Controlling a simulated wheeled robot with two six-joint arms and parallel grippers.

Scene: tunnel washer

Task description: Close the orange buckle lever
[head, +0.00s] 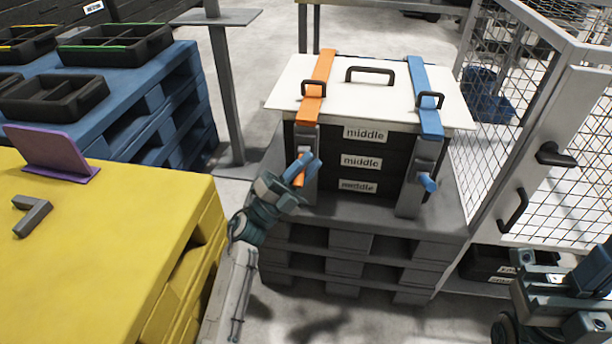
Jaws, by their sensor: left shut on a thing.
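The orange buckle lever (298,181) hangs at the lower end of the orange strap (320,75), on the front left of a stack of black trays with a white lid (300,92). My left gripper (303,169) is at the lever and shut on it; its fingers hide part of the lever and buckle. A blue strap (421,90) runs over the lid's right side, with a blue lever (427,182) at its lower end. My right gripper (563,305) is at the bottom right, partly cut off, away from the stack; its fingertips are not clear.
The stack stands on a grey pallet (365,240). A yellow platform (130,225) with a purple plate (50,155) is at the left. A blue pallet (155,105) holds black trays behind it. A mesh cage (520,150) with black handles stands close on the right.

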